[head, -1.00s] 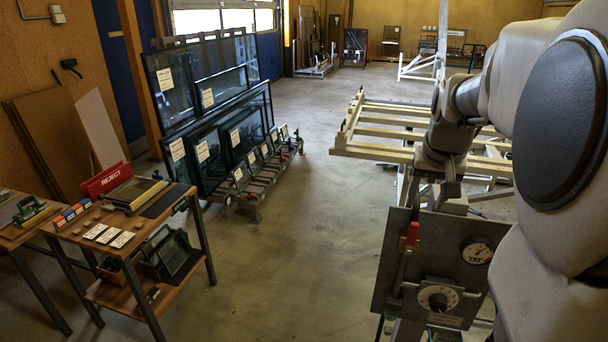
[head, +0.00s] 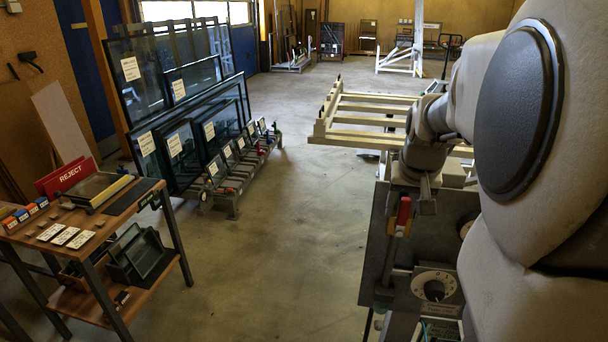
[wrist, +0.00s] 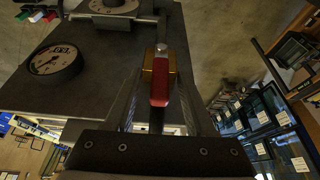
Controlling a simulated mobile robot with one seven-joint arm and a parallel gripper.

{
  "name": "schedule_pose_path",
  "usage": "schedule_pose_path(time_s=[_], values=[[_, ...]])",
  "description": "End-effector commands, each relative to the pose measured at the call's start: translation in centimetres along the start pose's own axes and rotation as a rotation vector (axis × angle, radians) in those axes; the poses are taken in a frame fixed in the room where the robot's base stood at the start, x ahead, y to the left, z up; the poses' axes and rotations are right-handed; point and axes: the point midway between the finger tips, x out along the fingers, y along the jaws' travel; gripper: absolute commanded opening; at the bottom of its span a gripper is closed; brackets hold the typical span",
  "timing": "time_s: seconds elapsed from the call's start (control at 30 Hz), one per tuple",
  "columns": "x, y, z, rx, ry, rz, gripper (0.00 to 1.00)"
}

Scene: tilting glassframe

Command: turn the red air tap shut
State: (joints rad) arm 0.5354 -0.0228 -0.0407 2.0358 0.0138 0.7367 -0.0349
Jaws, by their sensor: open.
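The red air tap (head: 404,212) is a red lever on a vertical grey pipe at the left edge of a dark panel (head: 376,255). In the wrist view the red tap (wrist: 160,90) shows close up, with brass behind it, its lever looking lined up with the pipe. My gripper (wrist: 160,78) is open, its two fingers on either side of the lever with gaps showing. Whether the lever lies fully between the fingertips in depth, I cannot tell. In the head view my gripper (head: 427,200) is just above and right of the tap, partly hidden by my arm.
The panel carries a white numbered dial (head: 433,286) and a round gauge (wrist: 55,60), mostly hidden by my arm in the head view. A pale slatted frame (head: 375,118) stands behind. Glass racks (head: 180,110) and a bench (head: 115,225) are left, with clear floor between.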

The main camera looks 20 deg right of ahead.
Motion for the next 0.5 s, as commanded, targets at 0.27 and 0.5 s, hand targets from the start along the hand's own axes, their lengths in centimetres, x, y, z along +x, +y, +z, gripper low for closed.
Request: schedule_pose_path(time_s=[0.27,0.5], values=[[0.16,0.02,0.09,0.0,0.001,0.0,0.55],[0.16,0.02,0.09,0.0,0.001,0.0,0.23]])
